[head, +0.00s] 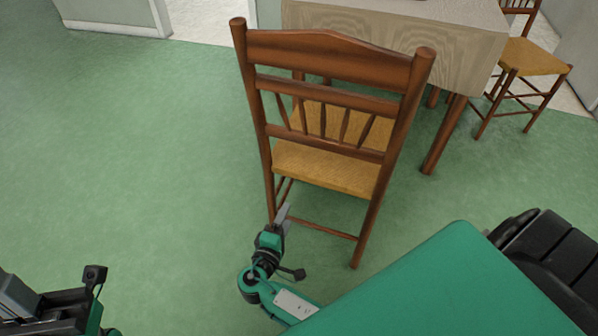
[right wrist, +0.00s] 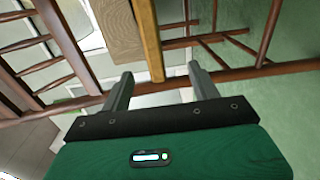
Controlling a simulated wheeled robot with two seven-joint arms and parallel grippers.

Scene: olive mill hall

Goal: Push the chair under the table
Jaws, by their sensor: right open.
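A brown wooden chair (head: 338,71) with a woven straw seat stands with its back towards me, in front of the table (head: 400,30). Its seat front is close to the table edge. My right gripper (head: 282,218) is low beside the chair's left rear leg. In the right wrist view the right gripper (right wrist: 160,95) has its two fingers apart, with wooden chair bars (right wrist: 230,78) just beyond them. I cannot tell whether they touch. My left arm shows at the lower left of the head view, but its fingers are not visible.
A second straw-seated chair (head: 530,58) stands right of the table. The green floor (head: 120,150) is clear to the left. A pale wall (head: 115,14) with a doorway lies at the back left.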

